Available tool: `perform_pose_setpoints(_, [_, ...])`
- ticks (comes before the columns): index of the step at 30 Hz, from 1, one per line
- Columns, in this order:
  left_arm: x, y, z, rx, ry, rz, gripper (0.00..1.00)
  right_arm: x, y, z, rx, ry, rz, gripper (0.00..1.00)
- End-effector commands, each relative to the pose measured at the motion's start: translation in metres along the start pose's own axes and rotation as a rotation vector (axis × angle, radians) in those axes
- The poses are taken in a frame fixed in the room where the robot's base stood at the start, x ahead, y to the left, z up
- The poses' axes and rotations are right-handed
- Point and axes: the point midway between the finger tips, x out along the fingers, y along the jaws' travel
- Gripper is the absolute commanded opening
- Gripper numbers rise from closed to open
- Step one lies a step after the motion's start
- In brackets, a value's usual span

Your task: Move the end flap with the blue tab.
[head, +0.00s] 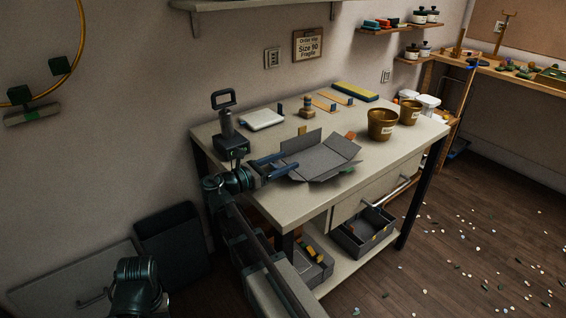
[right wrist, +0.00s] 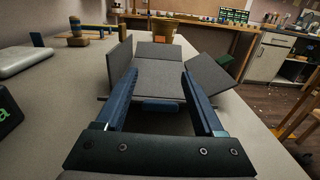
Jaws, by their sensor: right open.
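A grey carton blank (head: 318,160) lies unfolded on the workbench, its flaps spread at different angles. In the right wrist view, its near end flap (right wrist: 160,88) lies about flat and carries the blue tab (right wrist: 158,105) on its near edge. The left side flap (right wrist: 119,62) stands nearly upright and the right one (right wrist: 221,83) leans outward. The far flap has an orange tab (right wrist: 165,38). My right gripper (head: 289,161) is open, its blue fingers (right wrist: 159,75) on either side of the near flap; contact cannot be told. My left gripper is out of view.
The workbench (head: 262,207) also holds a dark stamp press (head: 229,130), a white pad (head: 261,120), a small wooden piece (head: 307,108) and two brown pots (head: 382,124). Bench space right of the carton is clear.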

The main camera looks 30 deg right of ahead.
Motion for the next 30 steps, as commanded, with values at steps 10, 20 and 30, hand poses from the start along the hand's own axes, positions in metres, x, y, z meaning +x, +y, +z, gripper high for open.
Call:
perform_pose_setpoints(10, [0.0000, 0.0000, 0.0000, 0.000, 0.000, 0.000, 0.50, -0.0003, 0.0000, 0.0000, 0.000, 0.000, 0.000, 0.25])
perform_pose_setpoints(20, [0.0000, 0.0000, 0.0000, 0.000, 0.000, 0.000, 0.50, -0.0004, 0.0000, 0.0000, 0.000, 0.000, 0.000, 0.00])
perform_pose_setpoints(30, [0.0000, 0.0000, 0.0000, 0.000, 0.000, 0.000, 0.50, -0.0004, -0.0001, 0.0000, 0.000, 0.000, 0.000, 0.00])
